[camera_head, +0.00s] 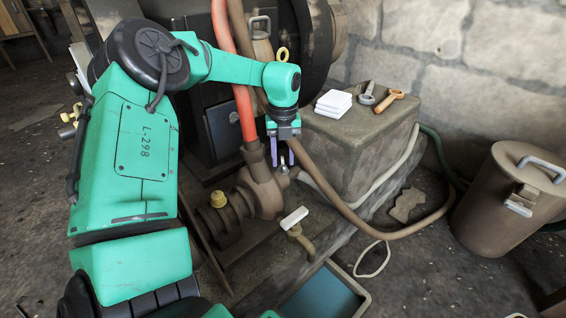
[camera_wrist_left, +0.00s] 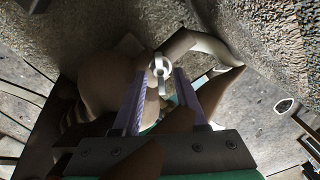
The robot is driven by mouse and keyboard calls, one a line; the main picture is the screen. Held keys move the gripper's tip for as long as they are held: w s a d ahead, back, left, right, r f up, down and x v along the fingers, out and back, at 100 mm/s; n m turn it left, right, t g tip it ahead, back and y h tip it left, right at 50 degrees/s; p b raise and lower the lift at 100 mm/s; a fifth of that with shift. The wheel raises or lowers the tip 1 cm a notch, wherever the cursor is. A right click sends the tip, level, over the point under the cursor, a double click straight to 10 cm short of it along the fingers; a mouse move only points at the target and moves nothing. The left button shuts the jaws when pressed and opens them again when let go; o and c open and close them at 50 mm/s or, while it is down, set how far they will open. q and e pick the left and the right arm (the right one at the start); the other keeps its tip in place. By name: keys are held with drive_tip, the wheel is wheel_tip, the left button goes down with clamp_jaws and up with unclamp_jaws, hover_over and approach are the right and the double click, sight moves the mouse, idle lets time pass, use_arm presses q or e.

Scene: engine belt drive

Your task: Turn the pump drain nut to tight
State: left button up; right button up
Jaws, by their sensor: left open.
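The brown pump (camera_head: 262,190) stands at the foot of the engine, below my left gripper. My left gripper (camera_head: 282,160) points down with its two purple fingers apart. A small silver fitting (camera_head: 284,169) with a ring-shaped top sits on the pump just below the fingertips; I take it for the drain nut. In the left wrist view its ring (camera_wrist_left: 159,67) shows between the fingers near their tips, with a gap on both sides. I cannot tell whether the fingers reach down around it. A yellow cap (camera_head: 218,199) sits on the pump's left part. My right gripper is not in view.
A stone block (camera_head: 362,150) to the right carries white folded cloths (camera_head: 333,103), a grey tool (camera_head: 367,93) and an orange-brown tool (camera_head: 389,101). A red hose (camera_head: 233,60) runs close left of my gripper. A lidded bin (camera_head: 500,205) stands right; a blue tray (camera_head: 322,295) lies in front.

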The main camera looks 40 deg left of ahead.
use_arm(q)
drive_tip(key=shift+f, duration=0.9)
drive_tip(key=shift+r, duration=0.1)
clamp_jaws()
